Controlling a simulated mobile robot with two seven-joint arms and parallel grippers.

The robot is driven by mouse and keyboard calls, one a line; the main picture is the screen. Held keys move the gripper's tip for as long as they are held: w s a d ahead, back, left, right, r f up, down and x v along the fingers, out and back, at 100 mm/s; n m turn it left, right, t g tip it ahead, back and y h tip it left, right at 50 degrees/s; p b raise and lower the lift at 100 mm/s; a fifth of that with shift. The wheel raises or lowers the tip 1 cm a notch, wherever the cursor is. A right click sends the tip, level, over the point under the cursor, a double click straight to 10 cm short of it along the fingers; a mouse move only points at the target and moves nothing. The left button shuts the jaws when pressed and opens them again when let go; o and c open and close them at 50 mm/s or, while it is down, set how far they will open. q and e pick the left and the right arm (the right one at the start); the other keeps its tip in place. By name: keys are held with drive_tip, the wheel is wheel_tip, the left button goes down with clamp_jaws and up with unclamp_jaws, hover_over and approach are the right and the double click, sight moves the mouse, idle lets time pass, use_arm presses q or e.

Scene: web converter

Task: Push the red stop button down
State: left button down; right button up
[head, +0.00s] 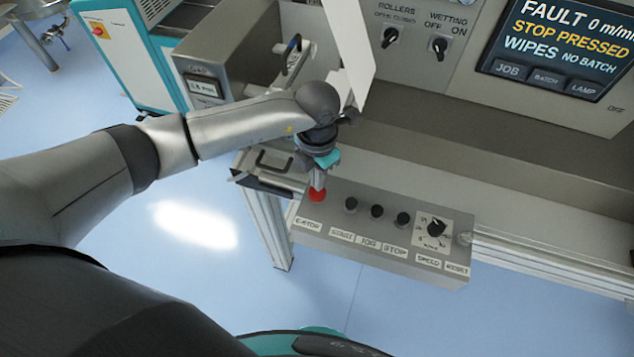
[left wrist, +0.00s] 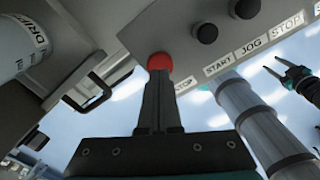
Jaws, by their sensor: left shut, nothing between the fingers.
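The red stop button (head: 317,196) is a round red cap at the left end of the grey control box (head: 372,243), above a label reading E-STOP. My left gripper (head: 319,187) is shut and empty, pointing down at the cap. Its fingertips overlap the cap and seem to touch it. In the left wrist view the red button (left wrist: 159,61) shows just past the shut fingertips (left wrist: 158,80). How far down the cap is, I cannot tell. A small dark gripper, seemingly my right one (left wrist: 277,68), shows at the right of the left wrist view.
Several black buttons (head: 376,211) and a speed knob (head: 436,228) sit right of the red button. A drawer-like part with a black handle (head: 273,161) is close left of my gripper. The screen (head: 560,45) reads FAULT, STOP PRESSED. Open floor (head: 190,225) lies left.

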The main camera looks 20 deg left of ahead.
use_arm(q)
wheel_tip(320, 180, up, 6)
drive_tip(key=p, duration=0.4)
idle(0.4)
